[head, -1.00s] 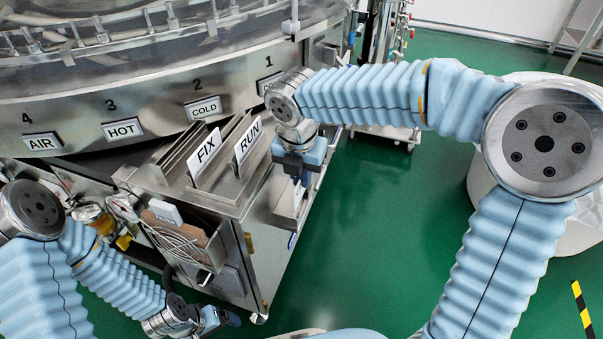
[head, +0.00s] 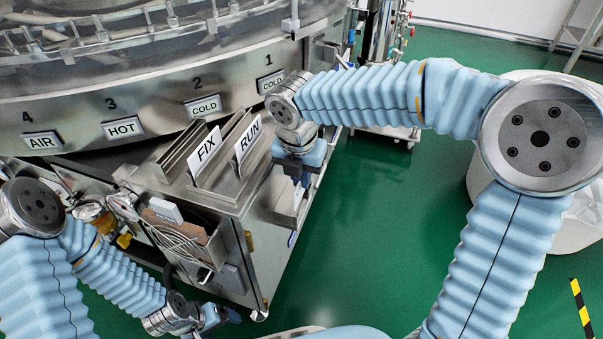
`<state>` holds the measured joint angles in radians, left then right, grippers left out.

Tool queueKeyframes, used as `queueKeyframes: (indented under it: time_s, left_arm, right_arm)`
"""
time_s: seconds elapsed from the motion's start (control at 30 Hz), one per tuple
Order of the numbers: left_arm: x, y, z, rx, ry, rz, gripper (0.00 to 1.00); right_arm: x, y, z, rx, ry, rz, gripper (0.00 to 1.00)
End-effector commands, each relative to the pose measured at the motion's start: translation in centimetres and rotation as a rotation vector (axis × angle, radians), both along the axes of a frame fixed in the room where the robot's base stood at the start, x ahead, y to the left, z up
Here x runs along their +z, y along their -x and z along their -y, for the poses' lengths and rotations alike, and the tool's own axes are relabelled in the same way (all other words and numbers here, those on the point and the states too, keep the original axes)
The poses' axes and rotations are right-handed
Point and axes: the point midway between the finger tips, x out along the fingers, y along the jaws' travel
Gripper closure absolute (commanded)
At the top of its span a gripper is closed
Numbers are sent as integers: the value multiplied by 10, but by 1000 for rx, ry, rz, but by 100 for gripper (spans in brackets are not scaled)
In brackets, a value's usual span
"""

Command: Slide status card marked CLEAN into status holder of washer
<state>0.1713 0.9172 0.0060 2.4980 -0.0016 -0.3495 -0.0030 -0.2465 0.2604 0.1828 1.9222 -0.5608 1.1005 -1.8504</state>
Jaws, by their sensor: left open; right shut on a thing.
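My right gripper (head: 299,180) points down beside the right side panel of the washer (head: 232,85), just right of the card rack. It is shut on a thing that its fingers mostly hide. A pale card-like piece (head: 298,203) shows just below the fingers, close to the side panel; its text cannot be read, so I cannot tell if it is the CLEAN card. My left gripper (head: 228,317) is open and empty low at the bottom, in front of the cabinet.
The rack holds the upright FIX card (head: 205,154) and RUN card (head: 247,142). An open bin (head: 178,226) with cables and a brown pad sits below it. COLD, HOT and AIR labels line the washer's front.

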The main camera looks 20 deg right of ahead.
Motion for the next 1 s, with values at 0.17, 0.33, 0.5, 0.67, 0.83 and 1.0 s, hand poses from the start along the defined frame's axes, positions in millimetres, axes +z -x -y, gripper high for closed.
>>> queueKeyframes:
  time_s: [0.17, 0.33, 0.5, 0.67, 0.83, 1.0]
  left_arm:
    - [-1, 0, 0, 0, 0, 0, 15]
    - [-1, 0, 0, 0, 0, 0, 15]
    - [-1, 0, 0, 0, 0, 0, 15]
    - [-2, 0, 0, 0, 0, 0, 15]
    - [-4, 0, 0, 0, 0, 0, 15]
    - [-5, 0, 0, 0, 0, 0, 15]
  right_arm:
    - [-4, 0, 0, 0, 0, 0, 100]
    - [-4, 0, 0, 0, 0, 0, 100]
    - [-4, 0, 0, 1, 0, 0, 100]
    - [-6, 0, 0, 1, 0, -1, 100]
    - [-11, 0, 0, 1, 1, -2, 100]
    - [-15, 0, 0, 1, 0, -1, 100]
